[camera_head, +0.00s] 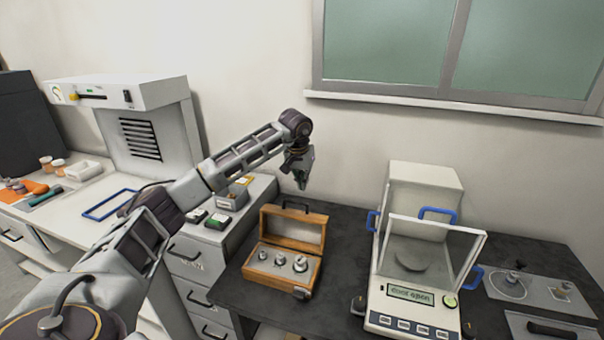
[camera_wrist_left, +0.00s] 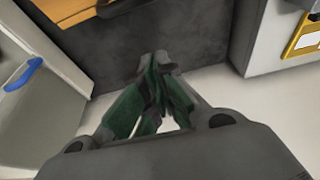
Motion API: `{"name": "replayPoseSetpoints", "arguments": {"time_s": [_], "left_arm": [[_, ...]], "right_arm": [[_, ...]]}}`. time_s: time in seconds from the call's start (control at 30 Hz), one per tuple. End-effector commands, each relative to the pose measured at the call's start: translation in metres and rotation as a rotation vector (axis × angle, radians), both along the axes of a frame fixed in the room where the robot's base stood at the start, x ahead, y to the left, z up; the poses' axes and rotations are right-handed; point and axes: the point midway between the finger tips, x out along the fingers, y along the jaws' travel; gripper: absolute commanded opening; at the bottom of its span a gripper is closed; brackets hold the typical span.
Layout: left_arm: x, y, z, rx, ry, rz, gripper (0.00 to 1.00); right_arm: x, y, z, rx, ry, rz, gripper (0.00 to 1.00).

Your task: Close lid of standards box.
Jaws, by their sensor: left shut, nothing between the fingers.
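The standards box (camera_head: 285,273) is a wooden case on the dark table, with several metal weights in its grey insert. Its lid (camera_head: 294,227) stands up at the back, open, with a dark handle on top. My left gripper (camera_head: 302,182) is shut and empty. In the head view it shows above and behind the raised lid, pointing down, apart from it. In the left wrist view its fingertips (camera_wrist_left: 155,62) meet over the dark table and pale floor or wall. A wooden edge (camera_wrist_left: 70,10), likely the box, shows at the top left there. My right gripper is not in view.
A balance (camera_head: 410,260) with clear doors and blue handles stands right of the box on the dark table (camera_head: 345,225). A grey drawer cabinet (camera_head: 190,262) with small items on top stands to the left. A grey plate (camera_head: 545,290) lies at far right.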

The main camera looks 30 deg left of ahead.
Motion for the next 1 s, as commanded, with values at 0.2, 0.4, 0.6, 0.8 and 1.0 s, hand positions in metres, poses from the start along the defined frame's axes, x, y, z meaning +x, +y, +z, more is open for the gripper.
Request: {"name": "replayPoseSetpoints", "arguments": {"time_s": [0.2,0.4,0.6,0.8,1.0], "left_arm": [[0.007,0.001,-0.022,-0.001,0.002,0.001,0.00],[-0.001,0.000,-0.025,0.001,0.001,-0.001,0.00],[-0.013,-0.003,-0.024,0.000,0.001,0.000,0.00],[-0.025,-0.006,-0.024,0.000,0.001,0.000,0.00],[-0.031,-0.007,-0.024,0.000,0.001,0.000,0.00]], "right_arm": [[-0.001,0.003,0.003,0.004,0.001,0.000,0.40],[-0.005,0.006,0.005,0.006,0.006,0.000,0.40],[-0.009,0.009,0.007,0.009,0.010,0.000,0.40],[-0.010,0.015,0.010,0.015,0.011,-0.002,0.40],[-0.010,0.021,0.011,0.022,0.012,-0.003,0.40]]}}
